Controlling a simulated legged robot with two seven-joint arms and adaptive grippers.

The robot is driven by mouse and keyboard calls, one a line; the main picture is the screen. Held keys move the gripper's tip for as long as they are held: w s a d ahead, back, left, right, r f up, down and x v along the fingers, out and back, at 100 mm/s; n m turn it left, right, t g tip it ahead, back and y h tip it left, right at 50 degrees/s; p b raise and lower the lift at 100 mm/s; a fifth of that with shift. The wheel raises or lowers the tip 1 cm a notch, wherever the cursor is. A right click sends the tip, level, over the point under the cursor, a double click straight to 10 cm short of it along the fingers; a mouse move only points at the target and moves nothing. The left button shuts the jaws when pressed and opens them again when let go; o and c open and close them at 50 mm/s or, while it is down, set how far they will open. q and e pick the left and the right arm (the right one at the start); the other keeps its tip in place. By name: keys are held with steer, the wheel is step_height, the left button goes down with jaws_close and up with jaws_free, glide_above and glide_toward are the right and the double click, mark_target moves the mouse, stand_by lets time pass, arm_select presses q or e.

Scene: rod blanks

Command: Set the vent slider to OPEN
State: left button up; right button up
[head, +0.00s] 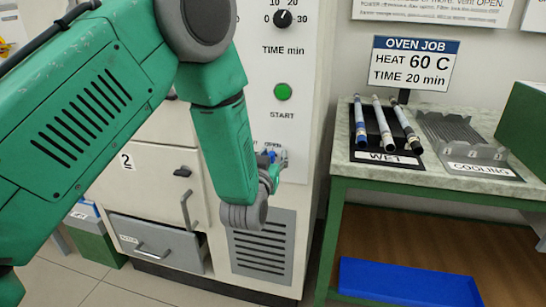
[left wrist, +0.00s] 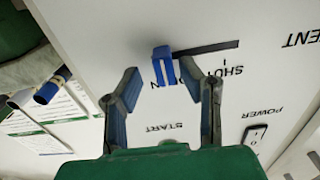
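In the left wrist view, which shows the panel upside down, the knob is at the left end of the slot, away from the SHUT label (left wrist: 233,70). Another label near the knob is partly hidden by a finger. My left gripper (left wrist: 161,73) is open, with its fingertips apart on either side of the knob and a gap visible around it. In the head view my left gripper (head: 272,164) is at the panel below START. My right gripper is not seen.
The panel also has a green START button (head: 282,92), a time dial (head: 283,18) and a POWER switch (left wrist: 254,133). A vent grille (head: 262,250) is below. At right, a bench (head: 345,150) holds several rods on the WET rack and a grey COOLING rack (head: 462,136).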

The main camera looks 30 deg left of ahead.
arm_select(q)
steer(key=v, duration=1.1)
steer(key=shift+s+d, duration=0.2)
steer(key=shift+s, duration=0.2)
steer(key=shift+f, duration=0.15)
steer(key=s+f+m+g+h+p, duration=0.25)
steer(key=s+f+g+p, duration=0.35)
steer(key=s+f+g, duration=0.85)
steer(key=s+f+g+p, duration=0.1)
steer(key=s+f, duration=0.2)
steer(key=s, duration=0.4)
steer(key=s+f+g+h+p, duration=0.1)
steer(key=s+f, duration=0.3)
steer(key=s, duration=0.4)
steer(key=shift+m, duration=0.35)
steer(key=shift+f+g+h, duration=0.15)
steer(key=shift+g+h, duration=0.1)
